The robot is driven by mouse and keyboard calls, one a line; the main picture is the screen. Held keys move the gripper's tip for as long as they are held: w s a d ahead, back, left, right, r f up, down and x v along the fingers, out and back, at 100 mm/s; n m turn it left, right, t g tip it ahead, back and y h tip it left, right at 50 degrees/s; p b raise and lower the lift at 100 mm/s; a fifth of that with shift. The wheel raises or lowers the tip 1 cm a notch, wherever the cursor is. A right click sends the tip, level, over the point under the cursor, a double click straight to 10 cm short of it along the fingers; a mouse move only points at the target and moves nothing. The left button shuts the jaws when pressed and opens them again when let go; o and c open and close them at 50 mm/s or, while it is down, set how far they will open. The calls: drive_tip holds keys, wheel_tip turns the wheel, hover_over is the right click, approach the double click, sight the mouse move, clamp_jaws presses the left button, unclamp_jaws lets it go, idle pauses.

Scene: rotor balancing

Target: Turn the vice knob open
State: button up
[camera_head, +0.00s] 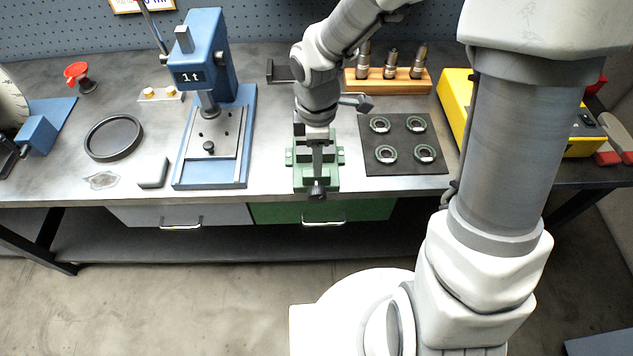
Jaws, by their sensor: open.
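The green vice (301,182) sits at the bench's front edge, near the middle of the head view. Its dark round knob (317,190) is at the front end, facing me, at the end of a dark bar. My gripper (316,135) hangs from the wrist just above and behind the knob, over the vice. The gripper is open, but its fingers are small and dark here and partly hidden by the wrist. I cannot tell whether a finger touches the vice; the knob itself shows clear of the fingers. The back of the vice is hidden.
A blue press (209,110) stands close on the left. A dark mat (404,163) with several rings lies on the right. A wooden rack (389,84) with tool holders and a yellow case (455,95) stand behind it. A green drawer (280,212) is below the vice.

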sight(317, 190)
wheel_tip(317, 190, down, 14)
drive_tip(key=shift+r+b, duration=0.15)
drive_tip(key=shift+b, duration=0.75)
clamp_jaws()
